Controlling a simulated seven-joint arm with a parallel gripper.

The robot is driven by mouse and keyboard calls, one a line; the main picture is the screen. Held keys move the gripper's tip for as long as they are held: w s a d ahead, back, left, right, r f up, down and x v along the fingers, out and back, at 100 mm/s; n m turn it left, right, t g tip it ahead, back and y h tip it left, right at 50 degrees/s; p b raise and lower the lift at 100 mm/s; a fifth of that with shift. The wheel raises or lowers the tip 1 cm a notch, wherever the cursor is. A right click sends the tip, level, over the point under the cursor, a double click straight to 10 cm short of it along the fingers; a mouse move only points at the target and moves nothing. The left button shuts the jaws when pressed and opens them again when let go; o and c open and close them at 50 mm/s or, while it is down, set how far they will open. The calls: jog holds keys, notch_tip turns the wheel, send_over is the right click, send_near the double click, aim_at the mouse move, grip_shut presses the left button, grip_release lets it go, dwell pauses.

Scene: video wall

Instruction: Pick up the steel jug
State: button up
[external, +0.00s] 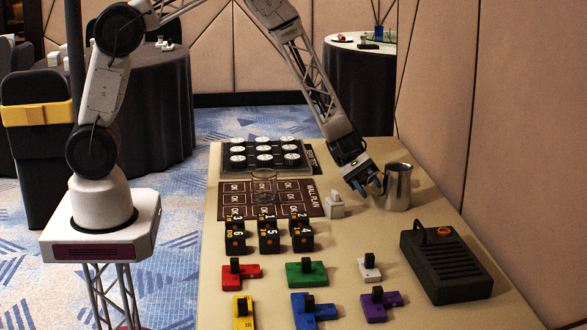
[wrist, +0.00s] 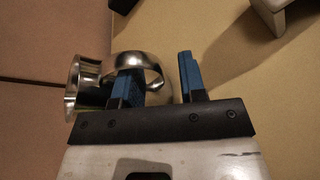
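The steel jug (external: 398,188) stands upright on the table at the right, near its wall-side edge. In the wrist view the jug (wrist: 74,88) is at the left, with its curved handle (wrist: 155,72) toward my gripper. My gripper (external: 367,183) is low at the jug's handle side. In the wrist view my gripper (wrist: 158,82) has its two blue fingers apart. The left finger overlaps the handle loop and appears to be inside it. The handle's outer curve lies between the fingers, with a gap to the right finger. The jug's lower body is partly hidden there.
A small white object (external: 335,205) stands just left of the gripper. A black box (external: 446,266) lies in front of the jug. Numbered black blocks (external: 269,236), coloured pieces (external: 307,273), a clear glass (external: 263,185) and a dark tray (external: 266,157) occupy the table's left and middle.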

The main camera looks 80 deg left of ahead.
grip_shut()
jog(key=shift+r, duration=0.4)
dwell(0.5)
notch_tip(320, 180, up, 9)
dwell(1.2)
jog(key=shift+r, duration=0.15)
dwell(0.7)
